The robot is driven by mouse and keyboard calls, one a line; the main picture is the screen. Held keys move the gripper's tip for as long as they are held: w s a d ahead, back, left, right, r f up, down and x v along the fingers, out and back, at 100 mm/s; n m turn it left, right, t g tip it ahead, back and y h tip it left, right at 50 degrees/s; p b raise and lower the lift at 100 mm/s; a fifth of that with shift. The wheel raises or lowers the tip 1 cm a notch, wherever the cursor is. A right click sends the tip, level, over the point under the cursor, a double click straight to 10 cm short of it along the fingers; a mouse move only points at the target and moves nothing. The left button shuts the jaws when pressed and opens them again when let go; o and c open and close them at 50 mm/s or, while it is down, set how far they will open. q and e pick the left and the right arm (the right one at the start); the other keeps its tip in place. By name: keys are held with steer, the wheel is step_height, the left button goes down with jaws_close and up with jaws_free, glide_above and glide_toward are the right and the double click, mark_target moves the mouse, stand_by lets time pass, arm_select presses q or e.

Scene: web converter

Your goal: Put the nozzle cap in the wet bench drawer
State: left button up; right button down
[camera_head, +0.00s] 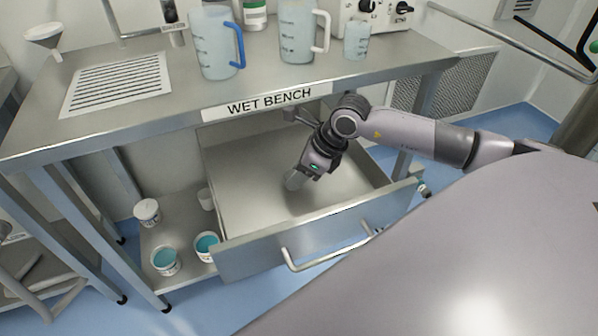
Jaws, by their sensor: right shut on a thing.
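The wet bench drawer (251,168) is pulled open below the bench label, and its floor looks bare. My right gripper (294,181) reaches down into the drawer from the right, over its middle. It is shut on a small greyish thing at its fingertips, which I take to be the nozzle cap; the hold hides most of it. I cannot tell whether the cap touches the drawer floor. My left gripper is not in view.
The drawer front with its bar handle (328,256) stands out towards me. The steel bench top (180,95) above carries a blue-handled jug (216,45), a white-handled jug (297,35) and a beaker (357,40). Tubs (165,260) stand on the lower shelf at left.

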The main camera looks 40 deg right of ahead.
steer(key=c, duration=1.1)
jaws_free()
steer(key=shift+f, duration=0.15)
steer(key=o, duration=0.4)
steer(key=shift+o, duration=0.2)
steer(key=shift+r, duration=0.2)
steer(key=shift+d+r, duration=0.15)
steer(key=shift+r, duration=0.1)
steer(key=v, duration=1.1)
steer(key=shift+s+r, duration=0.2)
steer(key=shift+r, duration=0.05)
